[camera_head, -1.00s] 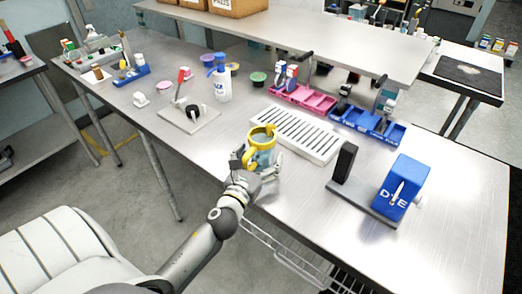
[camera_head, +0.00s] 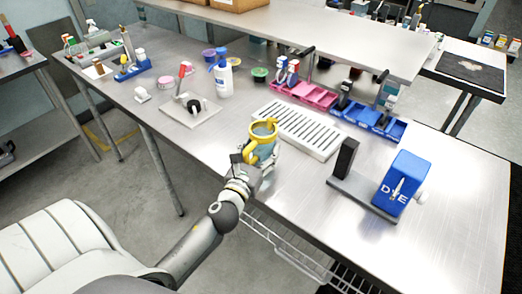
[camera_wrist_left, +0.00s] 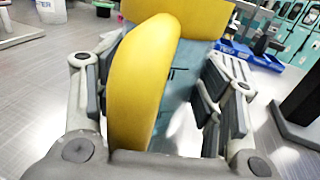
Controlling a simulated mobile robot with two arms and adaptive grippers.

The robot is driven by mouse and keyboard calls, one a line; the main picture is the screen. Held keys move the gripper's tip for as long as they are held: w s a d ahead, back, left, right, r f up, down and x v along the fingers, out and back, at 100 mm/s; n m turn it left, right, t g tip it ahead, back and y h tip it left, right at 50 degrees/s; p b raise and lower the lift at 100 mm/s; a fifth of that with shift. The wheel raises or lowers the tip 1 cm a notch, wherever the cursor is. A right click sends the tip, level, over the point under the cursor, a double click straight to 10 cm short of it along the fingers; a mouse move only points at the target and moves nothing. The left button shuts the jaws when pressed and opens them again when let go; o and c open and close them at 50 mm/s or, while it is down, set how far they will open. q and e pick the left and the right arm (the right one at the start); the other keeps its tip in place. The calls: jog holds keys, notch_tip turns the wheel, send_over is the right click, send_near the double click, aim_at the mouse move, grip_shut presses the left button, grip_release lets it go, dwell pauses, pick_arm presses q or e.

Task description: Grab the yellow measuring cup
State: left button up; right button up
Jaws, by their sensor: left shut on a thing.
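The yellow measuring cup (camera_head: 263,131) has a yellow rim and handle and a clear bluish body. It is at the front edge of the steel table, in front of the white slotted tray. My left gripper (camera_head: 258,165) is at the cup's near side, shut on it. In the left wrist view the yellow handle (camera_wrist_left: 145,75) fills the space between the fingers, with the bluish body behind it. I cannot tell whether the cup's base touches the table. My right gripper is not in view.
The white slotted tray (camera_head: 298,131) lies just behind the cup. A blue dye dispenser (camera_head: 402,180) on a grey base stands to the right. Pink bins (camera_head: 318,97) and blue bins (camera_head: 372,121) line the back.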

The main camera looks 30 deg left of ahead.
aim_at(255, 140)
pick_arm(q)
notch_tip(255, 140, up, 2)
jog(key=shift+r+p, duration=0.2)
jog(key=shift+p, duration=0.1)
jog(key=s+r, duration=0.1)
jog(key=r, duration=0.1)
jog(key=s+r, duration=0.1)
jog(key=s+d+r+p, duration=0.1)
jog(key=s+r, duration=0.1)
jog(key=shift+d+r, duration=0.1)
jog(key=shift+r, duration=0.2)
jog(key=s+d+r+p, duration=0.2)
jog(key=s+r, duration=0.2)
jog(key=s, duration=0.5)
jog(key=shift+s+d+r+p, duration=0.25)
jog(key=shift+d+r+p, duration=0.05)
jog(key=shift+d+r, duration=0.1)
